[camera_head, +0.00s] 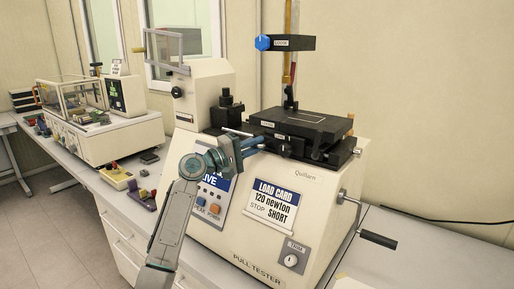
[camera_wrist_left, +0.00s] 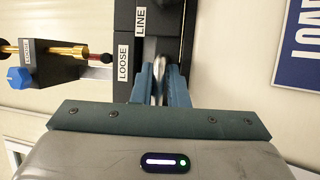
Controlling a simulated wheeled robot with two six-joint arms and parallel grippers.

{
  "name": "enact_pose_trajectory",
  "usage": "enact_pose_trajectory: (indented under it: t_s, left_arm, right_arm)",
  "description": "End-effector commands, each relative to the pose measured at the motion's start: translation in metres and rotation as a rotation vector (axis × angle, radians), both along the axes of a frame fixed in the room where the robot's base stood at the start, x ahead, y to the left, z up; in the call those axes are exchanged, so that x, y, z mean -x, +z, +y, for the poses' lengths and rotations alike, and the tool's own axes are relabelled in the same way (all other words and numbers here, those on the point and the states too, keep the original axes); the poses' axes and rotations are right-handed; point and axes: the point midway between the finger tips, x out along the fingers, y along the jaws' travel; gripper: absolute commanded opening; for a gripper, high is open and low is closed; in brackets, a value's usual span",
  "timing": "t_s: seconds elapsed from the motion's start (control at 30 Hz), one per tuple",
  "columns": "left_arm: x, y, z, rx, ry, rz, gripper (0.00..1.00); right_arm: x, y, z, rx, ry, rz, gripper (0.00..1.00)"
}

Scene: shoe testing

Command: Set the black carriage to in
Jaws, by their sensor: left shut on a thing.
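The black carriage (camera_head: 318,116) sits on top of the cream pull tester (camera_head: 318,193), as a flat plate over black rails. My left gripper (camera_head: 240,148) is at the near left side of the black top parts. In the left wrist view my left gripper (camera_wrist_left: 160,84) is shut on a rounded silver handle (camera_wrist_left: 159,66), in front of a black block (camera_wrist_left: 147,18) labelled LOOSE and LINE. The fingers hide part of the handle. My right gripper does not show.
A black block with a blue knob (camera_head: 263,43) stands on a post above the carriage. A crank handle (camera_head: 378,239) sticks out at the tester's right side. Another cream machine (camera_head: 110,138) and small coloured items lie on the bench at left.

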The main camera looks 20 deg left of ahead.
Motion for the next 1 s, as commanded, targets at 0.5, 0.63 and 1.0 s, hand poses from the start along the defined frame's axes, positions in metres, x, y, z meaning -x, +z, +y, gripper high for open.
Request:
enact_pose_trajectory:
  t_s: [0.5, 0.63, 1.0]
  left_arm:
    - [-0.033, 0.003, 0.093, 0.004, 0.007, -0.008, 0.00]
    - [-0.034, 0.004, 0.096, 0.003, 0.006, -0.008, 0.00]
    - [-0.034, 0.004, 0.095, 0.002, 0.005, -0.007, 0.32]
  right_arm:
    - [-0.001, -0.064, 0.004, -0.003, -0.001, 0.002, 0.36]
    - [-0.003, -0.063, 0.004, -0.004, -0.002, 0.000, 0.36]
    - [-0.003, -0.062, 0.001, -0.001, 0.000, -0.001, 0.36]
